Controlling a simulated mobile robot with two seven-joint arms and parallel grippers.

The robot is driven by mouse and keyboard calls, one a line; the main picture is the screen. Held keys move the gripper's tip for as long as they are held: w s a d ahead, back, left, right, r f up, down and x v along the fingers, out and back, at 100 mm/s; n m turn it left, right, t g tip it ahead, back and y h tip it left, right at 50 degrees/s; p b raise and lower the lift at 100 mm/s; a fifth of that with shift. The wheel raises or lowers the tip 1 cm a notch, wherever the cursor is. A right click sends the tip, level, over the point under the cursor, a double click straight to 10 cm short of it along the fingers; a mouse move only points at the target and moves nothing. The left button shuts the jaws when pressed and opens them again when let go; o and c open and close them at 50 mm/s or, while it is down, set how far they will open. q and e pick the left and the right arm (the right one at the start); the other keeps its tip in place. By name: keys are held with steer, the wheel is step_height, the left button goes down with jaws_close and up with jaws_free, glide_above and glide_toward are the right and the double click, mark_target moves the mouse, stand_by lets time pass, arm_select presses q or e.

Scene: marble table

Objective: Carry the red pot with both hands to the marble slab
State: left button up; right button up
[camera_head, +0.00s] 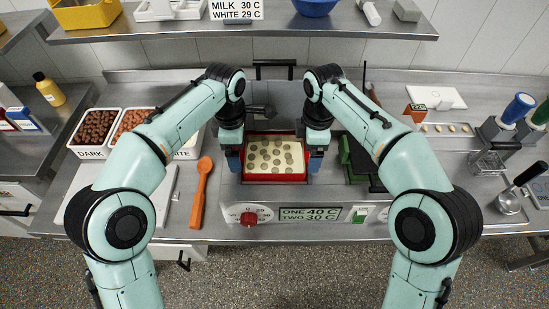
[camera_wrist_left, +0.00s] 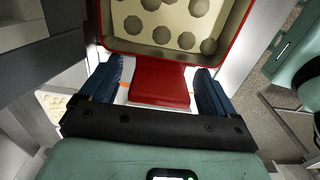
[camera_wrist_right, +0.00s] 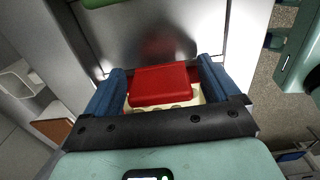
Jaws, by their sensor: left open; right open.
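The red pot (camera_head: 274,178) sits in the steel heating unit at mid-counter, filled with a cream mass dotted with grey-brown discs. My left gripper (camera_head: 233,160) is open at the pot's left side; in the left wrist view the red handle (camera_wrist_left: 160,84) lies between its spread fingers (camera_wrist_left: 160,80). My right gripper (camera_head: 315,160) is open at the pot's right side; in the right wrist view the other red handle (camera_wrist_right: 160,85) lies between its spread fingers (camera_wrist_right: 162,78). A pale slab (camera_head: 172,217), apparently the marble slab, lies at the left, partly hidden by my left arm.
An orange spatula (camera_head: 199,196) lies between slab and heating unit. White trays of dark pieces (camera_head: 95,127) stand behind the slab. The unit's red knob (camera_head: 249,218) is in front; a green-edged part (camera_head: 352,160) lies right of the pot. A shelf (camera_head: 240,32) crosses the back.

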steer(key=shift+f, duration=0.1)
arm_select(q)
jaws_close()
arm_select(e)
jaws_close()
